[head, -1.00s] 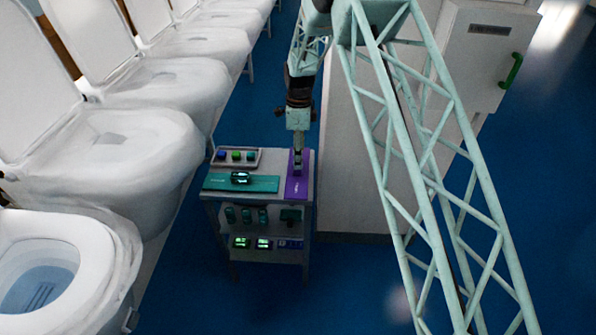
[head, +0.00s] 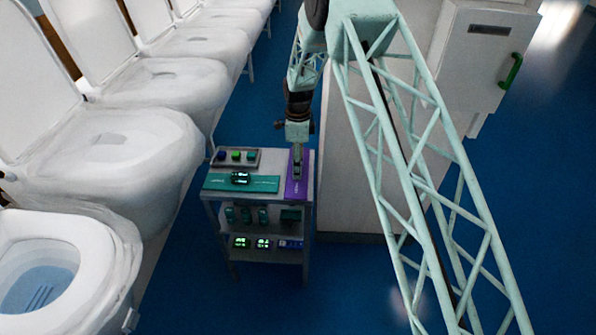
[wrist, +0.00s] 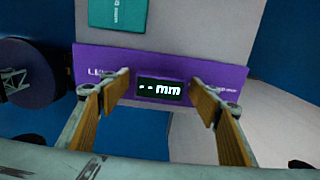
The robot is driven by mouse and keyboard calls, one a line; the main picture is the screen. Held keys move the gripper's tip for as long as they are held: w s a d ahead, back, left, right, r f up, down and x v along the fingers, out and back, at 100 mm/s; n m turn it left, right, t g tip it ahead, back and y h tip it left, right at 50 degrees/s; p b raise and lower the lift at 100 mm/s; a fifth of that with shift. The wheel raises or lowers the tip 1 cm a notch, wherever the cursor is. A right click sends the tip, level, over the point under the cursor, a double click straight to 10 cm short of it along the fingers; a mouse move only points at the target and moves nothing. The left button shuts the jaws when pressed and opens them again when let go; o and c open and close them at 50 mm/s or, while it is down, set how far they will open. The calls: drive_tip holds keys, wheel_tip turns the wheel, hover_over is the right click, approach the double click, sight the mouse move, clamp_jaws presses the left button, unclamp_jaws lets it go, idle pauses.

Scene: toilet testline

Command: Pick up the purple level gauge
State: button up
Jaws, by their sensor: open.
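The purple level gauge (wrist: 159,102) shows in the wrist view as a small purple block with a dark display reading "--mm". It lies on or just over a long purple mat (wrist: 225,75) with white lettering. My gripper (wrist: 160,82) is open, with one finger at each side of the gauge and gaps between; contact is not visible. In the head view my gripper (head: 297,172) points down over the purple mat (head: 298,190) at the right end of the cart's top. The gauge is not clearly visible there, behind or between the fingers.
The grey cart (head: 212,193) also bears a teal mat (head: 262,184) with a dark device (head: 240,178) and a tray of coloured buttons (head: 237,157). Lower shelves hold several devices. Toilets (head: 125,160) line the left; a white cabinet (head: 350,200) stands close on the right.

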idle(0.4)
drive_tip(key=c, duration=1.1)
drive_tip(key=shift+r, duration=0.15)
drive_tip(key=shift+r, duration=1.55)
drive_tip(key=s+d, duration=0.1)
drive_tip(key=s, duration=0.4)
drive_tip(key=s+d+r, duration=0.1)
drive_tip(key=s, duration=0.4)
drive_tip(key=s+d, duration=0.1)
drive_tip(key=s, duration=0.4)
drive_tip(key=shift+s+r+b, duration=0.3)
drive_tip(key=shift+s+b, duration=0.05)
